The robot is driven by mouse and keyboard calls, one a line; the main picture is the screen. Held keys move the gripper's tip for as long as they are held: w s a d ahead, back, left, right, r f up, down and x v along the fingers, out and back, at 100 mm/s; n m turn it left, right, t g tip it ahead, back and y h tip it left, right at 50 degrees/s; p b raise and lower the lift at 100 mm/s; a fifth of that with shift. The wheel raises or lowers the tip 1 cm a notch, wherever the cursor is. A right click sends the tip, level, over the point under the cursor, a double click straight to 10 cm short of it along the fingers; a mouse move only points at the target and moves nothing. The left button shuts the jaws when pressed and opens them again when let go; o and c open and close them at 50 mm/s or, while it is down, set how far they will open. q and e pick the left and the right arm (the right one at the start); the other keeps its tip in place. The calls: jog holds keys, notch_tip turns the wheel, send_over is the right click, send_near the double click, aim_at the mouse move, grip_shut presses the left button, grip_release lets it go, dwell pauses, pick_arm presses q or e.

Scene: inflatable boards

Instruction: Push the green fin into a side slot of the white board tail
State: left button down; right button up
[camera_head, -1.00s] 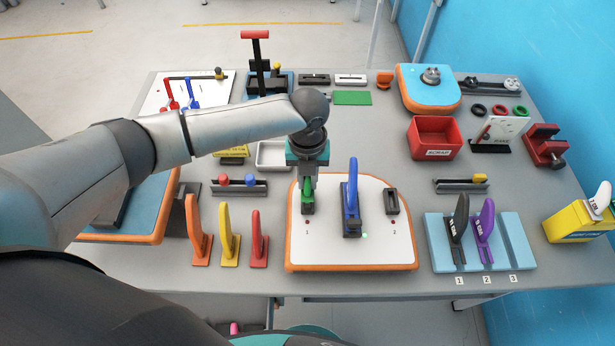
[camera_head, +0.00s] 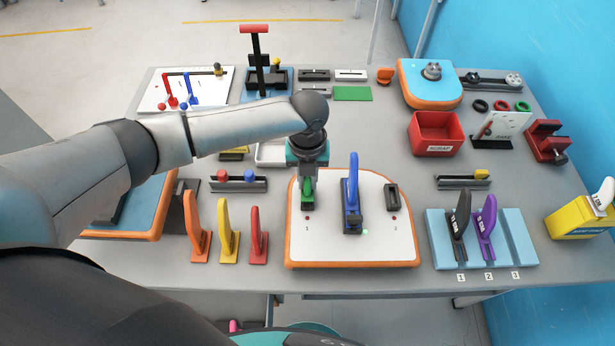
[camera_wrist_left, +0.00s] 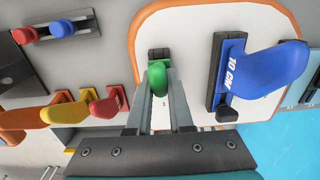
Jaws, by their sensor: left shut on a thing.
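The white board tail (camera_head: 376,245), edged in orange, lies at the front middle of the table. My left gripper (camera_head: 307,200) is shut on the green fin (camera_head: 307,193) above the left side slot of the board. In the left wrist view the green fin (camera_wrist_left: 158,78) stands between the fingers, with a dark slot piece (camera_wrist_left: 159,54) right at its far end. The fingers hide how deep its base sits. A blue fin (camera_head: 351,195), marked 10 CM in the wrist view, stands in the middle slot. The right side slot (camera_head: 392,198) is empty. My right gripper is out of view.
Orange, yellow and red fins (camera_head: 228,232) stand left of the board. A light blue rack (camera_head: 440,243) with a black and a purple fin stands to the right. A red scrap bin (camera_head: 436,135) is behind. The board's front right is clear.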

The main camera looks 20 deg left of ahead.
pick_arm(q)
jog(key=shift+f+b, duration=0.35)
jog(key=shift+f, duration=0.35)
jog(key=c, duration=0.7)
grip_release()
jog(key=shift+c, duration=0.2)
notch_tip(320, 180, up, 15)
jog(key=shift+r+p, duration=0.2)
jog(key=shift+p, duration=0.25)
